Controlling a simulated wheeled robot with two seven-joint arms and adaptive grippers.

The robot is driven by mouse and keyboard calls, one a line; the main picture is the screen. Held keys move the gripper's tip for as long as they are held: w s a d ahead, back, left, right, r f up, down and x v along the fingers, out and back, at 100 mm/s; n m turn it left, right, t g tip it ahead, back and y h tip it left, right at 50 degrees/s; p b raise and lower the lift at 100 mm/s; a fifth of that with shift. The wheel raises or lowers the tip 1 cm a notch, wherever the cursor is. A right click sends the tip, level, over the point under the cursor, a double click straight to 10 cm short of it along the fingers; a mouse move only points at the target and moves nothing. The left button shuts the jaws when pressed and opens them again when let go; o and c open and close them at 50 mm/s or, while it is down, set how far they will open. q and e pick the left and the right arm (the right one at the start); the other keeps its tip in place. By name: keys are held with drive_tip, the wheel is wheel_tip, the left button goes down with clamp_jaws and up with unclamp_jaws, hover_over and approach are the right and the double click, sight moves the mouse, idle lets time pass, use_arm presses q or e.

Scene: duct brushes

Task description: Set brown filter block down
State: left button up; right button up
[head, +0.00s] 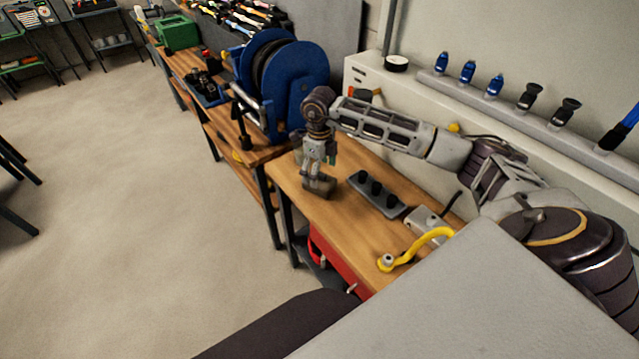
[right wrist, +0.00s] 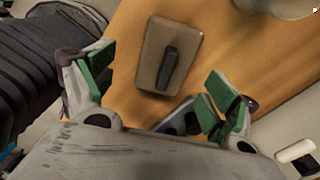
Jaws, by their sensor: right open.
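The brown filter block (head: 319,187) is on the wooden workbench near its left front corner, directly below my right gripper (head: 318,168). In the right wrist view the block (right wrist: 148,52) shows as a grey-brown rounded rectangle with a dark bar-shaped handle on top. It appears to lie flat on the wood. My right gripper (right wrist: 160,82) is open, its green-padded fingers spread wide. The block lies beyond the fingertips in that view, and nothing is between the pads. My left gripper is not in view.
A grey rack with black pegs (head: 376,193) stands right of the block. A yellow hose-like handle (head: 418,247) lies nearer. A blue reel (head: 296,92) stands on the adjoining bench. Brushes line the back ledge (head: 470,92). Bare wood (head: 335,212) shows in front of the rack.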

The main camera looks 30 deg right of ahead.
sight(320, 173)
drive_tip(key=shift+w+d+f+p, duration=0.15)
drive_tip(key=shift+f+p, duration=0.1)
drive_tip(key=shift+f, duration=1)
drive_tip(key=shift+w+d+f+p, duration=0.15)
drive_tip(key=shift+f+p, duration=0.1)
drive_tip(key=shift+f, duration=1)
drive_tip(key=shift+a, duration=0.1)
drive_tip(key=c, duration=1.1)
